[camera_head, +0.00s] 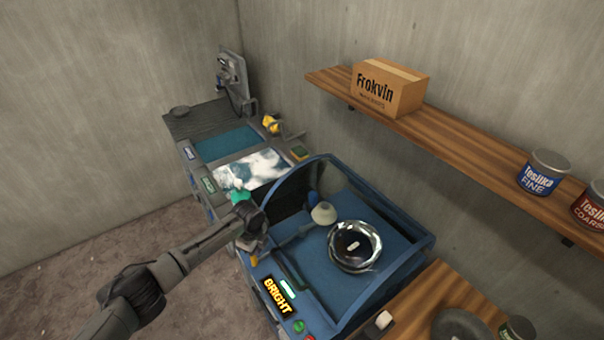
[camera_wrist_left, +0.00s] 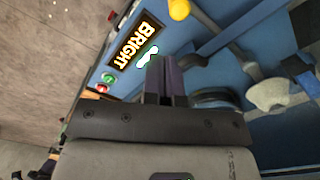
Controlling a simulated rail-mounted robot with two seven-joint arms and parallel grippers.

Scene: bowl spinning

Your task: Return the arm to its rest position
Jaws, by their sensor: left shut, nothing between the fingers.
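My left arm reaches in from the left in the head view. Its gripper (camera_head: 254,244) is at the left front edge of the blue machine (camera_head: 405,235), near the yellow knob. In the left wrist view the dark fingers of the gripper (camera_wrist_left: 166,80) are together, with nothing between them. They are over the blue front panel, close to the lit BRIGHT sign (camera_wrist_left: 137,40). A shiny metal bowl (camera_head: 355,262) sits inside the machine, apart from the gripper. My right gripper is not in view.
The machine has a curved clear hood (camera_head: 310,172) and a pale cone-shaped tool (camera_head: 323,213) beside the bowl. A wooden shelf (camera_head: 465,165) with a cardboard box (camera_head: 390,88) and cans runs along the right wall. The floor (camera_head: 60,270) at left is clear.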

